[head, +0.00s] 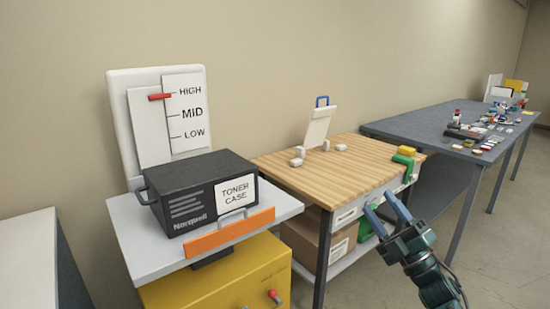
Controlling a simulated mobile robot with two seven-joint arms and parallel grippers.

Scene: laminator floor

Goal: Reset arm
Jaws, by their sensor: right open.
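My right gripper (385,214) is at the lower right of the head view, its two blue fingers spread apart with nothing between them. It is in front of the wooden bench's right front corner, near a green clamp-like part (403,166). The arm comes up from the bottom right edge. My left gripper does not show.
A black toner case (195,190) sits on a grey shelf with an orange front bar (230,232). Behind it stands a HIGH/MID/LOW board with a red marker (159,97). The wooden bench (340,180) holds a white clip stand (318,127). A cluttered grey table (425,124) stands farther right.

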